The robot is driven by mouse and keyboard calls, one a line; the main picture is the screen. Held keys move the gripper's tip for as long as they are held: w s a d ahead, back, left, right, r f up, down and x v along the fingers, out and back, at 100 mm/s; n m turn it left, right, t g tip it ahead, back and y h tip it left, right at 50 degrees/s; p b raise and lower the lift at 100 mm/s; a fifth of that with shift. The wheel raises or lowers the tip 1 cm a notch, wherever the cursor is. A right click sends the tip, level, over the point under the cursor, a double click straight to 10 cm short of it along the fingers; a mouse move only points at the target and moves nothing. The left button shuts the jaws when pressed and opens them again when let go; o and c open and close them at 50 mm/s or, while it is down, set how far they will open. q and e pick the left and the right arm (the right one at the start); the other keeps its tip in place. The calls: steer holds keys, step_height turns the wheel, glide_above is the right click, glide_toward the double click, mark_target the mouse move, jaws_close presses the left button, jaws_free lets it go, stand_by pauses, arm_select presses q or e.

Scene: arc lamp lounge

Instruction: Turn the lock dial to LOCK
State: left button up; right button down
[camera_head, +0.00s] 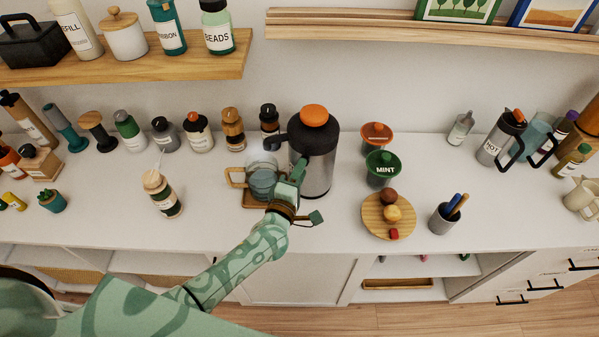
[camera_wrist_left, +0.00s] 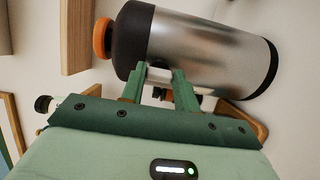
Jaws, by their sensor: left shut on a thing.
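A steel vacuum jug (camera_head: 318,165) with a black collar and an orange top stands upright on the white counter. It fills the upper part of the left wrist view (camera_wrist_left: 205,50), tilted by the camera angle. My left gripper (camera_head: 298,172) is at the jug's front left side. In the left wrist view its green fingers (camera_wrist_left: 160,76) reach the jug's wall and are shut on a small part there, taken as the lock dial. The fingers hide most of that part, and its marking cannot be read. My right gripper is not in view.
A glass cup on a wooden tray (camera_head: 247,200) stands close left of the gripper. A green MINT jar (camera_head: 383,168) and a round wooden board (camera_head: 372,222) are to the right. Spice bottles line the back left.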

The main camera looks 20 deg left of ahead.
arm_select(q)
steer(key=o, duration=1)
steer(key=s, duration=1.1)
steer(key=s+a, duration=0.1)
steer(key=s, duration=0.4)
steer(key=shift+s+p, duration=0.2)
steer(key=shift+p, duration=0.15)
